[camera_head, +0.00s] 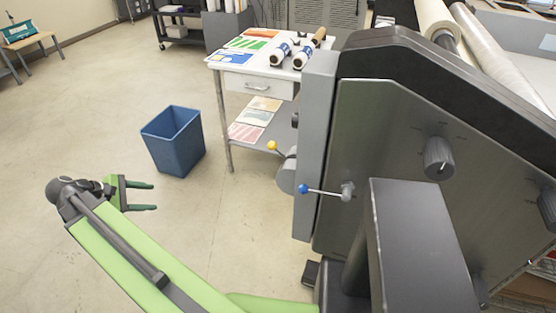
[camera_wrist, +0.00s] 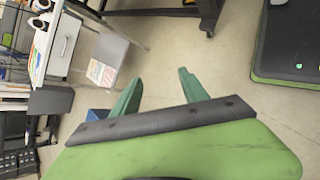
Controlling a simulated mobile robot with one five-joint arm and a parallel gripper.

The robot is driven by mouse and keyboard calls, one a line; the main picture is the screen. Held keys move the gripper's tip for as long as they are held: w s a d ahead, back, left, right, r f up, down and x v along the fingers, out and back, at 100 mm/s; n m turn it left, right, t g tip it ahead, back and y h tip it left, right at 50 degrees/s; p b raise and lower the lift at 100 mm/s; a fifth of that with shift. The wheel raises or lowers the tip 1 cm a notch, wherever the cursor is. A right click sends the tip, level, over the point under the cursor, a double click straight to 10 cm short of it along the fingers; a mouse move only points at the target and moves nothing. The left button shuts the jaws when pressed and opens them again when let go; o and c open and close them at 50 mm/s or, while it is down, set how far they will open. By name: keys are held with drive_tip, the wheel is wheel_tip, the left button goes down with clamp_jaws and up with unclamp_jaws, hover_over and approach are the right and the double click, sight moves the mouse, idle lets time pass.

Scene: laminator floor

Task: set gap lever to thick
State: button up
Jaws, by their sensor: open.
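The laminator (camera_head: 400,120) stands at the right in the head view, with a grey side panel and a black frame. One lever with a blue knob (camera_head: 304,189) points left from a pivot on the panel. A second lever with a yellow knob (camera_head: 272,146) tilts up-left from a round grey hub at the machine's edge. No readable label shows which is the gap lever. My gripper (camera_head: 154,196) is open and empty, well left of both levers. Its two green fingers also show in the wrist view (camera_wrist: 159,80), where neither lever can be made out.
A blue bin (camera_head: 172,140) stands on the floor beyond my gripper. A white table (camera_head: 229,66) with prints and rolls stands behind the levers. A round dial (camera_head: 438,158) sits on the laminator panel. The floor between my gripper and the levers is clear.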

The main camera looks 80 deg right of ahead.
sight(285, 157)
drive_tip(key=s+d+r+g+b, duration=0.2)
drive_tip(key=s+d, duration=0.6)
drive_tip(key=s, duration=0.5)
drive_tip(key=s+d+r+n+g+b, duration=0.1)
drive_tip(key=s+d+g, duration=0.4)
drive_tip(key=s, duration=0.8)
drive_tip(key=s+d+r+g+b, duration=0.3)
drive_tip(key=s+d, duration=0.7)
drive_tip(key=s, duration=0.3)
drive_tip(key=shift+d+r+g, duration=0.25)
drive_tip(key=shift+d+g, duration=0.05)
drive_tip(key=shift+d, duration=0.05)
drive_tip(key=shift+b, duration=0.3)
clamp_jaws()
